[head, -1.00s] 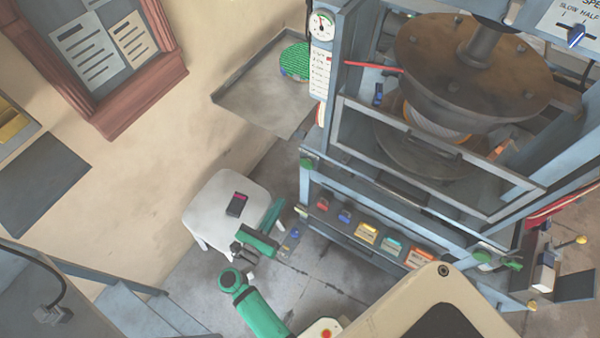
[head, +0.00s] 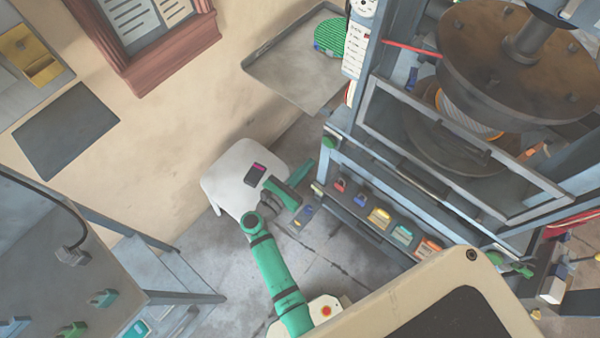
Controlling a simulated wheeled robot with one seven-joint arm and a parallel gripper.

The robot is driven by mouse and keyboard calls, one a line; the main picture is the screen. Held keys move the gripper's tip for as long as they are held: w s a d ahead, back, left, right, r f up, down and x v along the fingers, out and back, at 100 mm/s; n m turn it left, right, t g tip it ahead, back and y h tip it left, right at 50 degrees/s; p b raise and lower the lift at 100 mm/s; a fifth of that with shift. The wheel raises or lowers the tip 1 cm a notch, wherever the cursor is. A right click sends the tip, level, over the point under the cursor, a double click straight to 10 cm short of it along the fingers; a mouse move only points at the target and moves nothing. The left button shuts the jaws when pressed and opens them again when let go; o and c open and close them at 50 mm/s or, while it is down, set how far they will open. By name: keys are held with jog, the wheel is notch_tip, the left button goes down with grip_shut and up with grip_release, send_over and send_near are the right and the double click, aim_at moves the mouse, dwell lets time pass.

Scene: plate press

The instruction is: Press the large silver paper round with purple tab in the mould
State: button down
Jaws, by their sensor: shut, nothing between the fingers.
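The press (head: 345,165) stands at right, with a rusty round upper plate (head: 500,45) on a thick shaft. Below it a pale ribbed round piece with an orange edge (head: 465,115) shows partly above a dark lower plate (head: 425,150). I cannot tell whether this is the mould or a silver paper round; no purple tab is visible. A framed guard (head: 440,165) crosses the press front. My gripper (head: 308,170) is shut and empty, on my green arm, over the floor between the stool and the press's front left corner.
A grey tray (head: 290,65) on the wall side carries a green round (head: 330,36). Several coloured blocks line the press's lower ledge (head: 360,215). Blue-grey steps (head: 180,290) stand at lower left.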

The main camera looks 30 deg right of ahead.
aim_at(327, 143)
jog(key=x, duration=0.8)
jog(key=shift+w, duration=0.2)
